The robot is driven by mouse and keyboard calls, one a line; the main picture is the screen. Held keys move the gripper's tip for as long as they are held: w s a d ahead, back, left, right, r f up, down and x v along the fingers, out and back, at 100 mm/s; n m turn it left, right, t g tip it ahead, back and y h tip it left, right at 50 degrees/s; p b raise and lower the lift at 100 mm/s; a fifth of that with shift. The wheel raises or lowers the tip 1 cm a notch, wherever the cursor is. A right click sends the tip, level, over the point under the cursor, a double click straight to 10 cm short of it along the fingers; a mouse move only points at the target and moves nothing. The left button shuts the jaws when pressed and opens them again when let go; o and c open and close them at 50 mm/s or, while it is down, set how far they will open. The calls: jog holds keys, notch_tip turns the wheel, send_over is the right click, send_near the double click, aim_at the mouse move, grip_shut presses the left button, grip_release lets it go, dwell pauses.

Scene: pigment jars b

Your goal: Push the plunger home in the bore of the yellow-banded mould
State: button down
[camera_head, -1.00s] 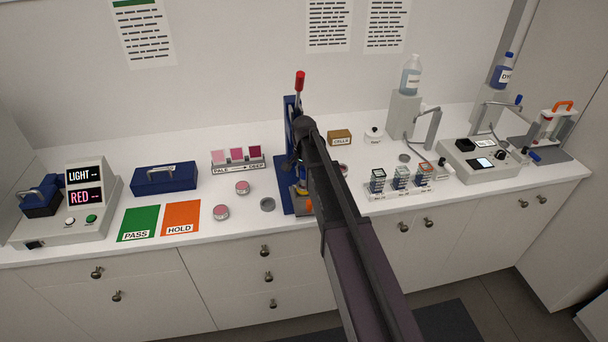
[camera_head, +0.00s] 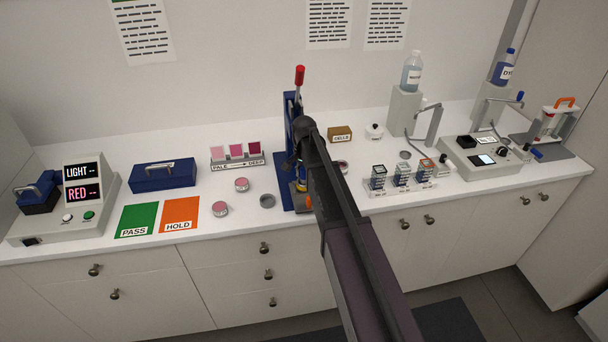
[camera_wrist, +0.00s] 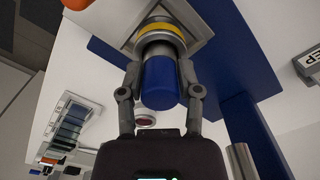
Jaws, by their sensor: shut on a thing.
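The yellow-banded mould (camera_wrist: 165,27) shows at the top of the wrist view, on a light metal plate of the blue press (camera_wrist: 215,50). The plunger (camera_wrist: 160,85), with a blue grip and a silver shank, is in line with the mould's bore. The shank meets the mould's mouth; how deep it sits I cannot tell. My gripper (camera_wrist: 160,74) is shut on the plunger, one finger on each side of the blue grip. In the head view my arm hides most of the gripper, and the press (camera_head: 290,195) with its red-tipped lever (camera_head: 300,76) stands behind it.
Pink pots (camera_head: 220,209) and a grey round dish (camera_head: 267,200) are left of the press. Green PASS (camera_head: 137,219) and orange HOLD (camera_head: 180,214) mats lie further left. A rack of small cells (camera_head: 400,176) stands right of my arm. Bare counter lies between.

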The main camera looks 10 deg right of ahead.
jog(key=shift+f, duration=0.3)
jog(key=shift+c, duration=1)
grip_release()
jog(key=shift+r, duration=0.15)
notch_tip(320, 180, up, 9)
jog(key=p, duration=0.8)
jog(key=shift+p, duration=0.3)
jog(key=s+a+f+n+b, duration=0.3)
jog(key=s+a+f+b, duration=0.1)
jog(key=s, duration=0.4)
jog(key=s+a+f+n+b, duration=0.3)
jog(key=s+a+f+b, duration=0.2)
jog(key=s, duration=0.4)
jog(key=shift+a+f, duration=0.2)
jog(key=shift+a, duration=0.7)
